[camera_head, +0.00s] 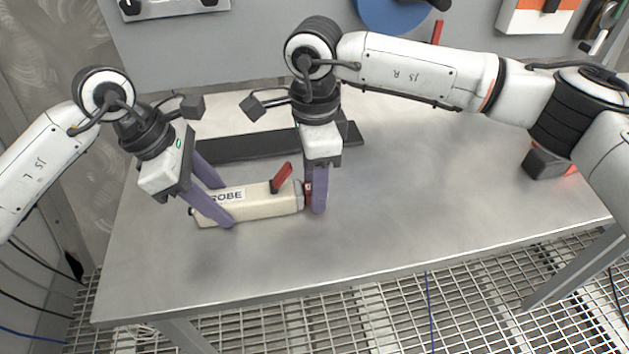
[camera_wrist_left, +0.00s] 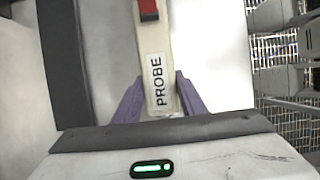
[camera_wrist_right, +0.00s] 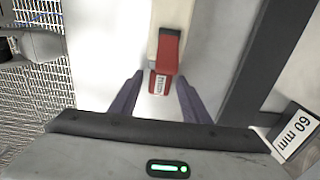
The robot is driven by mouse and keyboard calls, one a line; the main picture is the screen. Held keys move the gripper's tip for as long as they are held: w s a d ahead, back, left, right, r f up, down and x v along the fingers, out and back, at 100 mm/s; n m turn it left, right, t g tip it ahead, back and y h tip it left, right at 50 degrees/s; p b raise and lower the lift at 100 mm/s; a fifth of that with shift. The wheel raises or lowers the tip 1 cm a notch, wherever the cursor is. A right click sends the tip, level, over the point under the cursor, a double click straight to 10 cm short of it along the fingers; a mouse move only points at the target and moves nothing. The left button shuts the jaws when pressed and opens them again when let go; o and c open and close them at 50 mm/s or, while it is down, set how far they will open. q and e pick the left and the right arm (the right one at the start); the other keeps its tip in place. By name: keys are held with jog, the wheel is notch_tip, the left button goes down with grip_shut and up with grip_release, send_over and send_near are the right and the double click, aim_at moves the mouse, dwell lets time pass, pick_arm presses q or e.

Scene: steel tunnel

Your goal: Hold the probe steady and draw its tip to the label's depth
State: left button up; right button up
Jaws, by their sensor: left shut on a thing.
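The cream probe (camera_head: 255,202) lies along the table, its PROBE label (camera_wrist_left: 158,83) near its left end and a red lever (camera_head: 282,177) standing up near its right end. My left gripper (camera_head: 212,205) is shut on the labelled end; the left wrist view shows a finger on each side of it. My right gripper (camera_head: 316,205) is at the other end, fingers either side of the small red tip (camera_wrist_right: 158,83), which carries a marked "mm" scale. Gaps show between tip and fingers, so it looks open. A white label (camera_wrist_right: 294,131) reads "60 mm"; the arm hides it in the head view.
A long dark bar (camera_head: 240,147) lies on the table behind the probe. A dark block with orange (camera_head: 545,162) stands near the right edge, by my right arm. Grating floor lies beyond the front edge.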

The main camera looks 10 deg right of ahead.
grip_shut()
jog(key=d, duration=0.6)
jog(key=shift+d, duration=0.1)
pick_arm(q)
jog(key=shift+a, duration=0.1)
pick_arm(e)
jog(key=shift+o, duration=0.8)
grip_release()
jog(key=shift+r, duration=0.1)
notch_tip(320, 180, up, 12)
